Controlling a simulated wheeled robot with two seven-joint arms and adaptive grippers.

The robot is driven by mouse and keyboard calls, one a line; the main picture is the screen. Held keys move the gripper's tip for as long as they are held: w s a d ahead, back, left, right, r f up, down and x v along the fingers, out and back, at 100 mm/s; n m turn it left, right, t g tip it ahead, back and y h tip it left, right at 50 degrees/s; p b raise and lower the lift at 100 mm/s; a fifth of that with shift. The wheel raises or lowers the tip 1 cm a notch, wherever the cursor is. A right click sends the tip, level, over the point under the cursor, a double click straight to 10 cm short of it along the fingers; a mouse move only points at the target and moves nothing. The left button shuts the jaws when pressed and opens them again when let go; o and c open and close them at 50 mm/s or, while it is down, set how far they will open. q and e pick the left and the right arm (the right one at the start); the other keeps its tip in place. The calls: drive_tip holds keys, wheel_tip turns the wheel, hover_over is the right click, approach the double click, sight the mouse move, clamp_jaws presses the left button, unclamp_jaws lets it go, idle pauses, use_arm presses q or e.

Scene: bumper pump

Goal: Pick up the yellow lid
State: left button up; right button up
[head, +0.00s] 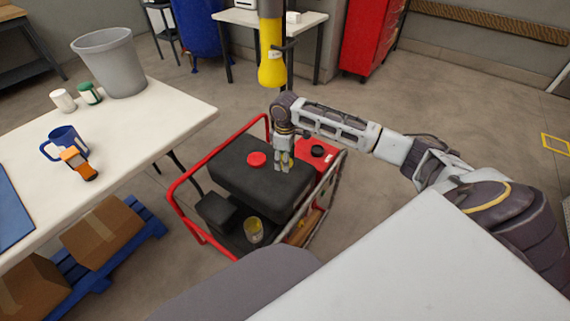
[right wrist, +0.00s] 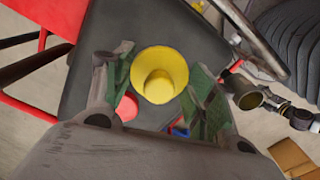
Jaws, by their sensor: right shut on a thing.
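The yellow lid (right wrist: 160,75) is a round, cup-shaped piece between the two green-padded fingers of my right gripper in the right wrist view. My right gripper (head: 284,167) is shut on it, over the black top of the red-framed pump (head: 245,172). In the head view only a small yellow part of the lid (head: 291,162) shows by the fingertips. I cannot tell whether the lid touches the black top. My left gripper is not in view.
A red cap (head: 256,159) sits on the black top, left of my gripper. An open pipe end with a yellowish inside (head: 253,230) is at the pump's near side. A white table (head: 130,130) with a blue mug (head: 64,143) stands at left. A yellow post (head: 271,62) hangs behind.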

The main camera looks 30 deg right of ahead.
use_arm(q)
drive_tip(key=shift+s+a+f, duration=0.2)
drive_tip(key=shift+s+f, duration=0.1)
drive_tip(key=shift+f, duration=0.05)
use_arm(e)
drive_tip(key=shift+r, duration=0.85)
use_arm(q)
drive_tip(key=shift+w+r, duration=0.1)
